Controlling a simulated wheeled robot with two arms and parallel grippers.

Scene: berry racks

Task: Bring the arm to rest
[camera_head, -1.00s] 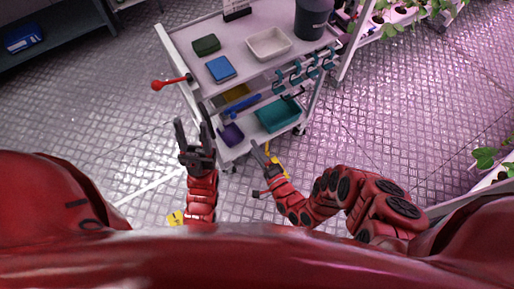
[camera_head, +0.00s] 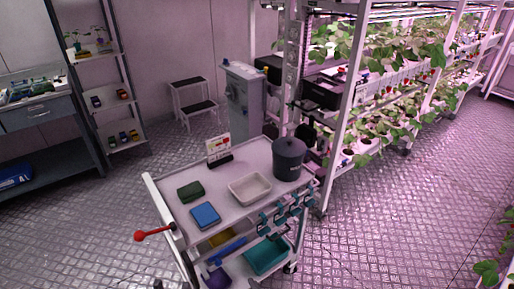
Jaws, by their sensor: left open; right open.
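Only a small dark tip of my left gripper (camera_head: 158,285) shows at the bottom edge, just left of the cart's lower front. The rest of it is cut off by the frame, and I see nothing held in the part that shows. My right gripper and both arms are out of view.
A white cart (camera_head: 236,215) stands close ahead, with a red-knobbed handle (camera_head: 140,236) sticking out left. Plant racks (camera_head: 340,130) stand behind right. Floor is clear on both sides.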

